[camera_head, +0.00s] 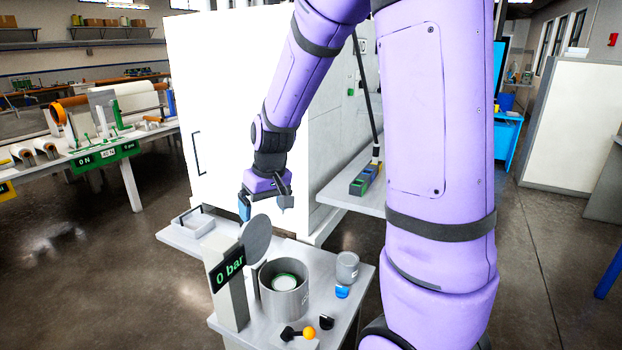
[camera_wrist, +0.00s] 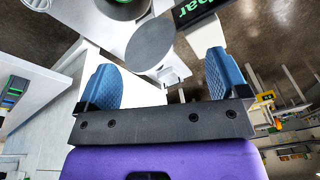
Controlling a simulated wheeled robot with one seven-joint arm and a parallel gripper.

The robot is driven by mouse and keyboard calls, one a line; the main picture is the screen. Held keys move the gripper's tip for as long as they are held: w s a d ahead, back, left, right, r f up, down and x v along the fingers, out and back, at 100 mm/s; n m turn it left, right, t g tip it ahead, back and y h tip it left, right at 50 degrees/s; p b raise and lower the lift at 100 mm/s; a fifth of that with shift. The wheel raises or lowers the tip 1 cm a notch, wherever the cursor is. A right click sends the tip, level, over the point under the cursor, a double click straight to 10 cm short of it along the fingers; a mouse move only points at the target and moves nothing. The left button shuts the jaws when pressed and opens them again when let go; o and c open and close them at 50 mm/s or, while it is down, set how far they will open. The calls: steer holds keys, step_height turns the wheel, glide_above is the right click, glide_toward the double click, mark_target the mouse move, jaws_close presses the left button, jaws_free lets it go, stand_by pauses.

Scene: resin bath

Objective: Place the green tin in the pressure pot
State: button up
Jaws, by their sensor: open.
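The pressure pot (camera_head: 267,303) is a grey open cylinder on the small bench. A round pale thing with a green rim, apparently the green tin (camera_head: 285,282), sits down inside the pot; its sides are hidden by the wall. The pot's round grey lid (camera_head: 257,238) stands raised beside the opening and shows in the wrist view (camera_wrist: 150,45). My gripper (camera_head: 263,208) is open and empty, above and behind the lid. In the wrist view its blue fingers (camera_wrist: 161,82) are wide apart. The pot shows only partly at that view's top edge.
A "0 bar" display post (camera_head: 229,270) stands left of the pot. A grey can (camera_head: 347,268) and a small blue item (camera_head: 342,291) are to its right. An orange ball-ended lever (camera_head: 309,332) is in front. A shallow tray (camera_head: 193,222) lies left; a white cabinet (camera_head: 230,100) stands behind.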

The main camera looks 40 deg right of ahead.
steer(key=s+a+r+t, duration=0.1)
steer(key=s+a+r, duration=0.1)
steer(key=s+r, duration=0.6)
steer(key=s+a+r+t, duration=0.2)
steer(key=s+r, duration=0.6)
steer(key=s, duration=0.6)
steer(key=shift+a+n+h, duration=0.4)
steer(key=shift+a, duration=0.45)
